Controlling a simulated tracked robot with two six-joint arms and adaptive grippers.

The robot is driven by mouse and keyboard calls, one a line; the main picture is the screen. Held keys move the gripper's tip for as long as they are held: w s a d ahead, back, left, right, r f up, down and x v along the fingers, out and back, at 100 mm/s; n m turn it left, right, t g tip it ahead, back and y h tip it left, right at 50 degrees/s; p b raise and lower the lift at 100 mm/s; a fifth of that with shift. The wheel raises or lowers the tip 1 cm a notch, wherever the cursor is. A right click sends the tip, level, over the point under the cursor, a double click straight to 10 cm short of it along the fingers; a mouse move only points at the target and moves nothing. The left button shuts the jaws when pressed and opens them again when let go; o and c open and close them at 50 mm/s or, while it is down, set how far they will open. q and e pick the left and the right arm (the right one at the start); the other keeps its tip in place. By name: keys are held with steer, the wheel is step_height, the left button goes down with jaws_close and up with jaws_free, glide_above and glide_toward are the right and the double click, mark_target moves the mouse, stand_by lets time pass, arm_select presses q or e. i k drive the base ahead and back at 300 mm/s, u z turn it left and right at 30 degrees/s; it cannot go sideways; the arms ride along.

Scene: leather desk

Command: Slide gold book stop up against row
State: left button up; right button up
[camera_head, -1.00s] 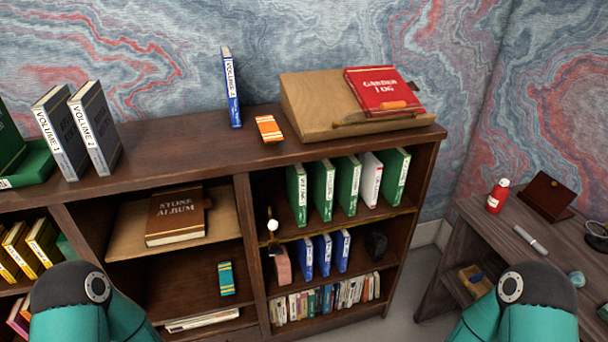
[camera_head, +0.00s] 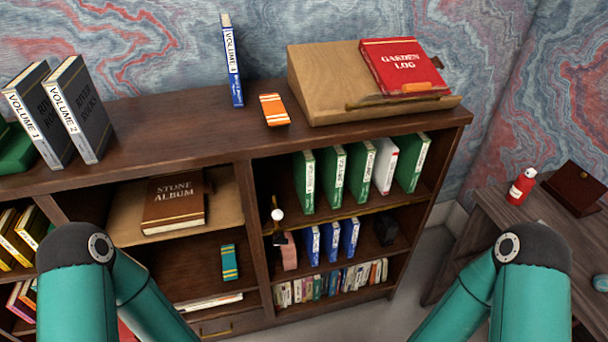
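A shorter row of blue books (camera_head: 331,242) stands lower, right of a pink block (camera_head: 289,252). Only my teal arm links show; both grippers are out of view.
The wooden bookcase (camera_head: 160,130) carries Volume 1 (camera_head: 38,118) and Volume 2 (camera_head: 80,105), a blue book (camera_head: 232,65), an orange item (camera_head: 274,109) and a sloped stand (camera_head: 330,80) with a red Garden Log (camera_head: 404,66). A side desk (camera_head: 500,225) stands at right.

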mark_target(277, 214)
steer(key=z, duration=2.1)
steer(key=i, duration=0.1)
steer(key=u, duration=3.2)
steer(key=k, duration=0.9)
steer(key=z, duration=0.5)
steer(key=i, duration=1)
steer(key=z, duration=0.1)
